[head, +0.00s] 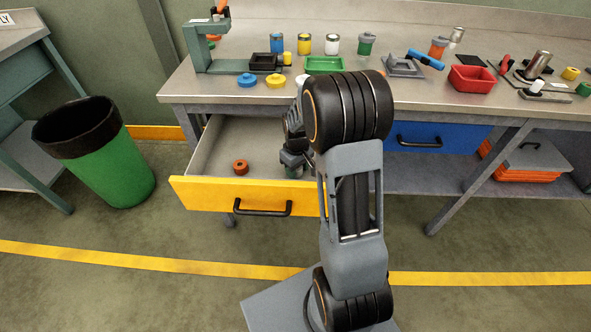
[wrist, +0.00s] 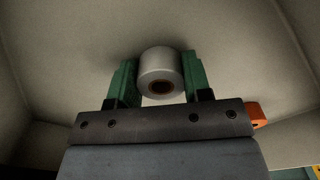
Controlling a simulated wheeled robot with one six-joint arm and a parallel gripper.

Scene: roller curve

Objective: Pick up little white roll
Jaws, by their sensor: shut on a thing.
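The little white roll (wrist: 160,65) shows in the wrist view between the two green fingers of my gripper (wrist: 160,80). It has a dark hole with a brown inner ring in the end facing the camera. My gripper is shut on it, with a finger on each side. In the head view, my gripper (head: 292,165) is down inside the open yellow-fronted drawer (head: 190,192), largely hidden by my arm. The roll cannot be made out in the head view.
An orange ring-shaped part (head: 240,167) lies in the drawer, left of my gripper. The workbench top (head: 200,92) overhangs the drawer's back and carries jars, trays and tools. A green bin (head: 110,165) stands to the left. The closed blue drawer (head: 435,138) is to the right.

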